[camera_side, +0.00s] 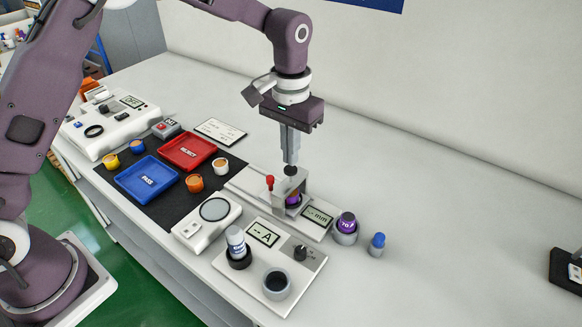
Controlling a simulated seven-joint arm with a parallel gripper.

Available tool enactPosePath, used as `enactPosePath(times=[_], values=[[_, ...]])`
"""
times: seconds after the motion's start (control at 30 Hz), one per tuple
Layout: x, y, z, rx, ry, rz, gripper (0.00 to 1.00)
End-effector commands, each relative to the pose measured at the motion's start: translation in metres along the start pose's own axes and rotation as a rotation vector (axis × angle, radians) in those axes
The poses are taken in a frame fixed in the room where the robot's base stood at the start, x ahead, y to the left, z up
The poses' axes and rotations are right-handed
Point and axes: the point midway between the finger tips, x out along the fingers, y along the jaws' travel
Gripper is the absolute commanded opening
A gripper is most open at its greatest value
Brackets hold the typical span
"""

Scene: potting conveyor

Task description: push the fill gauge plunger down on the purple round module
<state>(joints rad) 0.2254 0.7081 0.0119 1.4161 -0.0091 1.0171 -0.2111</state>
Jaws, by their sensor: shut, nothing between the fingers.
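The purple round module (293,200) sits under the grey bracket of the fill gauge (290,183), mostly hidden by it. The gauge's dark plunger knob (291,170) stands on top of the bracket. My gripper (291,160) is shut and points straight down, with its fingertips at or just above the knob. I cannot tell whether they touch. A display marked mm (318,215) is beside the gauge, and a red-knobbed lever (270,182) stands at its left.
Another purple-topped module (346,225) and a blue-capped piece (377,243) stand to the right. A meter panel (265,236) with a white cylinder (236,242) is in front. Red (188,152) and blue (147,179) trays lie left. The table at right is mostly clear.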

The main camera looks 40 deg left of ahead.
Motion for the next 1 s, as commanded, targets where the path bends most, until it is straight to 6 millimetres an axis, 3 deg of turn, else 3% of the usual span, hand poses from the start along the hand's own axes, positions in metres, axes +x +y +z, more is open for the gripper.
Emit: enactPosePath(times=[1.0], values=[[0.02,0.0,0.0,0.0,-0.001,0.0,0.0]])
